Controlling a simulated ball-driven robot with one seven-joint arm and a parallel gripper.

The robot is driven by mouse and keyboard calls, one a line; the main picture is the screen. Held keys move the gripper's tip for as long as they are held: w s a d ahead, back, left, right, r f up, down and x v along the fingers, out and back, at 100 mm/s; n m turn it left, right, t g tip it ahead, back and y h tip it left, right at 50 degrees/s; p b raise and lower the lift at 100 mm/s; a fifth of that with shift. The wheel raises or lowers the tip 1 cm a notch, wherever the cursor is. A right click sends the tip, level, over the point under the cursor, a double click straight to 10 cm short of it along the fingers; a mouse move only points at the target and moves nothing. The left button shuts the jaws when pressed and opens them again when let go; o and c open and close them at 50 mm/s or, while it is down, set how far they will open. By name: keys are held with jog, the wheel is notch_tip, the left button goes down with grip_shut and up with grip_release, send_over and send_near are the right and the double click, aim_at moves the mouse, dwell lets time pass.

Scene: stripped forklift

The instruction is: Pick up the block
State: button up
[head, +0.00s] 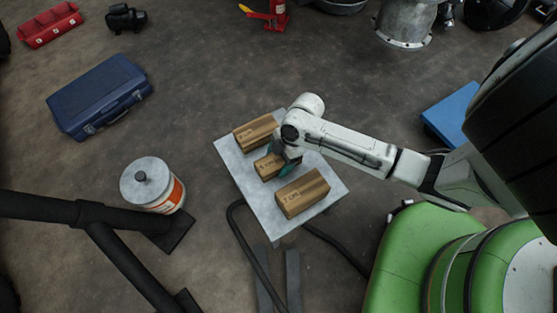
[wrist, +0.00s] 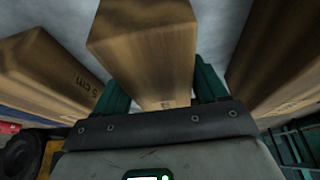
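Three wooden blocks lie on a grey metal-topped stand (head: 234,168) in the head view: a rear-left block (head: 255,132), a smaller middle block (head: 267,167) and a front-right block (head: 303,193) marked "7 cm". My gripper (head: 287,163) is low over the stand at the middle block and partly hides it. In the wrist view, the middle block (wrist: 148,50) lies between the two green fingers of my gripper (wrist: 163,85). The fingers stand apart, one on each side; I see no clear grip on it. The fingertips are hidden.
The other two blocks flank my gripper closely in the wrist view, left (wrist: 45,70) and right (wrist: 275,60). A white canister (head: 152,186), a blue case (head: 98,95) and black tubular bars (head: 75,212) are left of the stand. Black cables (head: 250,245) run in front.

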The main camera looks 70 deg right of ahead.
jog(key=c, duration=0.8)
jog(key=shift+r, duration=0.15)
